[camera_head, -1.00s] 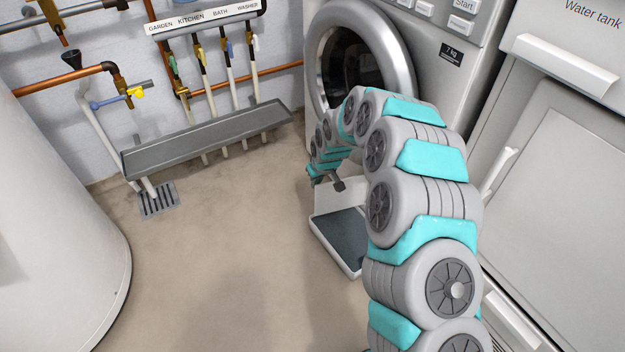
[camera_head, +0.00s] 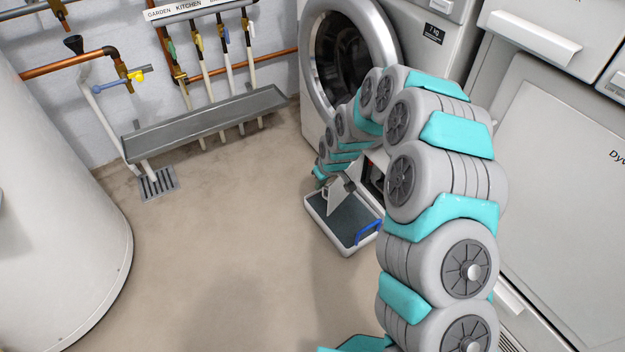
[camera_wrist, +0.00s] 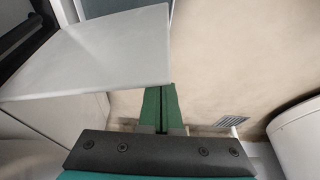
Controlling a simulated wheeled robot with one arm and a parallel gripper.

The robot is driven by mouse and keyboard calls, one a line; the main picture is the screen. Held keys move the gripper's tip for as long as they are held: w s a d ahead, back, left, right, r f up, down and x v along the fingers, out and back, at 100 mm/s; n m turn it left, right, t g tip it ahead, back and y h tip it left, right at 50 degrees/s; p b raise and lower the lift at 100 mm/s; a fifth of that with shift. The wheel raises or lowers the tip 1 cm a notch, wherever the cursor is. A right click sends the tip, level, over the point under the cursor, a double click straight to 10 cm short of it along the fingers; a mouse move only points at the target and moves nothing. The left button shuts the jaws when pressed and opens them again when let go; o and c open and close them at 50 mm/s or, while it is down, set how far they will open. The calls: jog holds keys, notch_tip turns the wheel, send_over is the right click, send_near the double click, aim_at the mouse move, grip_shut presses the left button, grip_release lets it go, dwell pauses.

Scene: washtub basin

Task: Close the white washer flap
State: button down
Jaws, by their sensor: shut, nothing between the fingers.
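The white washer flap (camera_head: 338,198) stands open low on the washer's front, tilted, above a tray. A dark opening (camera_head: 374,180) shows beside it, partly hidden by my arm. In the wrist view the flap (camera_wrist: 95,55) is a pale flat panel filling the upper left. My gripper (camera_wrist: 160,92) is shut and empty, its green fingers together. Its tips are at the flap's lower right edge in that view; I cannot tell whether they touch. In the head view my arm hides much of the gripper.
A shallow tray (camera_head: 318,212) with a dark inside lies on the floor below the flap, a blue handle (camera_head: 368,232) at its right. The round washer door (camera_head: 388,40) is above. The floor (camera_head: 230,240) to the left is clear, up to a white tank (camera_head: 60,220).

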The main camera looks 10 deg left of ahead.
aim_at(332, 195)
jog(key=shift+n, duration=0.8)
jog(key=s+d, duration=0.2)
jog(key=d, duration=0.2)
jog(key=shift+s+d, duration=0.15)
jog(key=shift+s, duration=0.25)
jog(key=shift+s+d+n+g, duration=0.3)
jog(key=shift+d+n, duration=0.1)
jog(key=shift+d, duration=0.3)
jog(key=shift+n+y, duration=0.3)
jog(key=shift+s+d+b, duration=0.2)
jog(key=shift+s+d, duration=0.05)
jog(key=shift+d, duration=0.95)
jog(key=shift+s+d+b, duration=0.2)
jog(key=shift+d, duration=1)
